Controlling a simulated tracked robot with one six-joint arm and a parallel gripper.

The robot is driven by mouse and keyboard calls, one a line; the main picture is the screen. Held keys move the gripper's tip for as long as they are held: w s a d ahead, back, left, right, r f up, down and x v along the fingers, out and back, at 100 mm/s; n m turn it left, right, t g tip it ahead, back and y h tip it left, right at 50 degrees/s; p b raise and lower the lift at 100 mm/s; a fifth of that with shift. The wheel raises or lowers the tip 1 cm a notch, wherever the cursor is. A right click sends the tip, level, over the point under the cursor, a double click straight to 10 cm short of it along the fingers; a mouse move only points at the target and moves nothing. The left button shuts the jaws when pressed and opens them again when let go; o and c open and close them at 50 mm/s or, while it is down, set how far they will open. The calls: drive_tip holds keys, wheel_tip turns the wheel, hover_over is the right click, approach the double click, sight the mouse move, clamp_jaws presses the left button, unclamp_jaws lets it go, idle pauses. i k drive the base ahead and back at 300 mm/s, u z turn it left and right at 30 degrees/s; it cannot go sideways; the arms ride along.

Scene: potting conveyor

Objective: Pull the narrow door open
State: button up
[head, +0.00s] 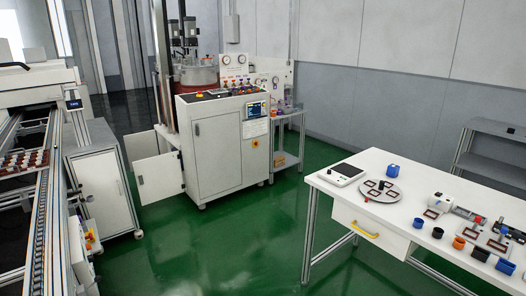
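A white control cabinet (226,168) stands at the back centre. Its tall front door (216,157) has a small dark handle near its upper left edge and looks shut. A low white panel like a door (158,179) stands out to the left of the cabinet, with a dark handle on its left part. A narrow white door (104,197) is on the cabinet beside the conveyor at left and looks shut. I cannot tell which of these is the narrow door of the task. My gripper is not in view.
A conveyor (45,215) with reddish parts runs along the left. A white table (405,205) with a yellow-handled drawer (367,229) and small parts stands at right. A grey shelf cart (287,140) is beside the control cabinet. The green floor (225,240) between is clear.

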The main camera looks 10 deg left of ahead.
sight(100, 175)
drive_tip(key=i, duration=1.5)
drive_tip(key=u, duration=1.9)
drive_tip(key=i, duration=1.55)
